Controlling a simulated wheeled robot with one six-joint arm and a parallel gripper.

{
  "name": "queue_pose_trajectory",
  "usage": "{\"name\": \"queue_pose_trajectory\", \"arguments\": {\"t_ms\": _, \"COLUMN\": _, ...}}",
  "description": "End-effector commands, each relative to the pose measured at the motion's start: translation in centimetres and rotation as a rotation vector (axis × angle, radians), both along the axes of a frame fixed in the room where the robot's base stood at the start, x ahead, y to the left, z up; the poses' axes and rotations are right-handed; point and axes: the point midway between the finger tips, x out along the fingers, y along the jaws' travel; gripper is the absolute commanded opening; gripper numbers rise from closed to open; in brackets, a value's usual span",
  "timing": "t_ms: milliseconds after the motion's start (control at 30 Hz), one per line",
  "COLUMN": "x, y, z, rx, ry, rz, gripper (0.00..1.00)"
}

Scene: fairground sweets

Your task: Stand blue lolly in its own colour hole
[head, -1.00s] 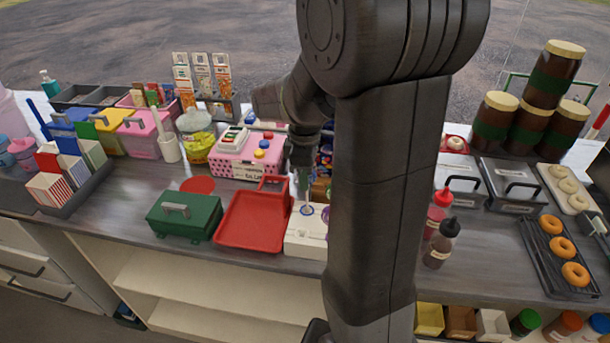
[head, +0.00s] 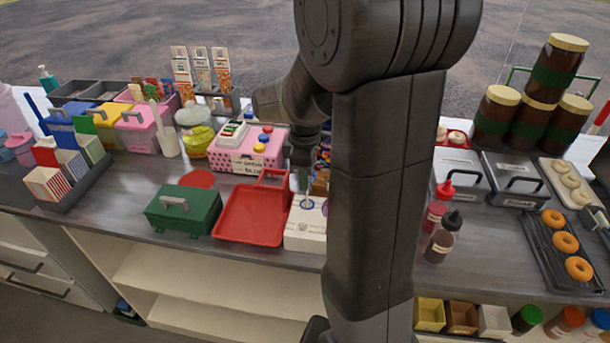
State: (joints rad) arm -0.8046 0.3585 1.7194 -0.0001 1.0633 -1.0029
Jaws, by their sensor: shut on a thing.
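My gripper (head: 303,178) points down over the white block with coloured hole rings (head: 304,236). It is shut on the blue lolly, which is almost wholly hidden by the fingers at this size. The fingertips are just above the blue ring (head: 307,204) on the block's top. I cannot tell whether the lolly's stick is in the hole or above it. A purple ring (head: 325,207) shows at the block's right, partly hidden by my arm.
A red tray (head: 252,217) lies left of the block, with a green lidded box (head: 183,210) farther left. A pink spotted box (head: 247,150) stands behind. Sauce bottles (head: 442,238) stand right of my arm.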

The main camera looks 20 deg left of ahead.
Motion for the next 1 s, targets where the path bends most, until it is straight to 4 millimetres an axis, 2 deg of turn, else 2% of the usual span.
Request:
{"name": "queue_pose_trajectory", "arguments": {"t_ms": 267, "x": 0.0, "y": 0.0, "z": -0.2, "rx": 0.000, "ry": 0.001, "rz": 0.000, "gripper": 0.00}}
{"name": "queue_pose_trajectory", "arguments": {"t_ms": 700, "x": 0.0, "y": 0.0, "z": -2.3, "rx": -0.001, "ry": 0.001, "rz": 0.000, "gripper": 0.00}}
{"name": "queue_pose_trajectory", "arguments": {"t_ms": 967, "x": 0.0, "y": 0.0, "z": -2.3, "rx": 0.000, "ry": 0.000, "rz": 0.000, "gripper": 0.00}}
{"name": "queue_pose_trajectory", "arguments": {"t_ms": 1000, "x": 0.0, "y": 0.0, "z": -2.3, "rx": 0.000, "ry": 0.000, "rz": 0.000, "gripper": 0.22}}
